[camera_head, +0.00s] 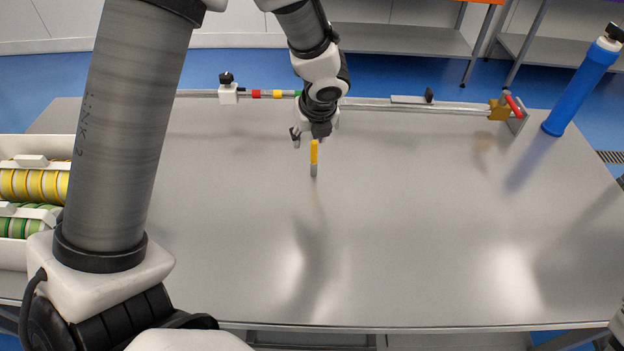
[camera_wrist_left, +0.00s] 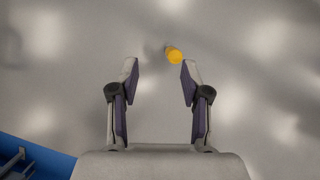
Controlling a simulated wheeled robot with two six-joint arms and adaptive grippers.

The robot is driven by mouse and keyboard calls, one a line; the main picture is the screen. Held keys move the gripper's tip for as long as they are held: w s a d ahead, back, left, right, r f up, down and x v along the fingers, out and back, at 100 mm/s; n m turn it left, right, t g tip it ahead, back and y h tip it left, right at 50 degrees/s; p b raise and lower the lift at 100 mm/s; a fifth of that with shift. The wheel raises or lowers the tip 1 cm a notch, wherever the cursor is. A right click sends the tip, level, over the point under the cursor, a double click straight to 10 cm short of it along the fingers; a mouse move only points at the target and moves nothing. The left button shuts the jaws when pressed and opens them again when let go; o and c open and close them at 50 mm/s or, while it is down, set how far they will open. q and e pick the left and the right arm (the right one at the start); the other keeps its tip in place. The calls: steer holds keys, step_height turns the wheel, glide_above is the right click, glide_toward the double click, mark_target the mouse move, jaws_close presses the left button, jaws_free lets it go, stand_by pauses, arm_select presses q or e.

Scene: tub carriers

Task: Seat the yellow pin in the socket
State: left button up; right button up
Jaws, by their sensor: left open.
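The yellow pin (camera_head: 314,153) stands about upright near the middle of the table, with a grey lower part. I cannot tell if that grey part is the pin's own end or a socket. My left gripper (camera_head: 309,138) is open just above and behind the pin's top. In the left wrist view the pin's yellow top (camera_wrist_left: 174,55) lies just beyond the open fingertips (camera_wrist_left: 159,65), closer to the right finger. No separate socket can be made out. My right gripper is not in view.
A white carrier (camera_head: 30,151) with yellow and green rolls is at the left edge. A metal rail (camera_head: 375,104) with coloured bands, clamps and a red handle (camera_head: 513,107) runs along the back. A blue cylinder (camera_head: 580,88) stands at the back right. The table's front and right (camera_head: 450,220) are clear.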

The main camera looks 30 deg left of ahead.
mark_target(312, 150)
arm_select(q)
steer(key=w+f, duration=0.2)
steer(key=shift+w+d+f+b, duration=0.15)
steer(key=shift+d+f+b, duration=0.05)
steer(key=shift+f+b, duration=0.15)
steer(key=x, duration=0.4)
steer(key=shift+s+a+f, duration=0.25)
steer(key=shift+a+f, duration=0.05)
steer(key=shift+f, duration=0.1)
steer(key=shift+w+f, duration=0.3)
steer(key=shift+w, duration=0.05)
steer(key=shift+s+r, duration=0.15)
steer(key=shift+s, duration=0.05)
jaws_close()
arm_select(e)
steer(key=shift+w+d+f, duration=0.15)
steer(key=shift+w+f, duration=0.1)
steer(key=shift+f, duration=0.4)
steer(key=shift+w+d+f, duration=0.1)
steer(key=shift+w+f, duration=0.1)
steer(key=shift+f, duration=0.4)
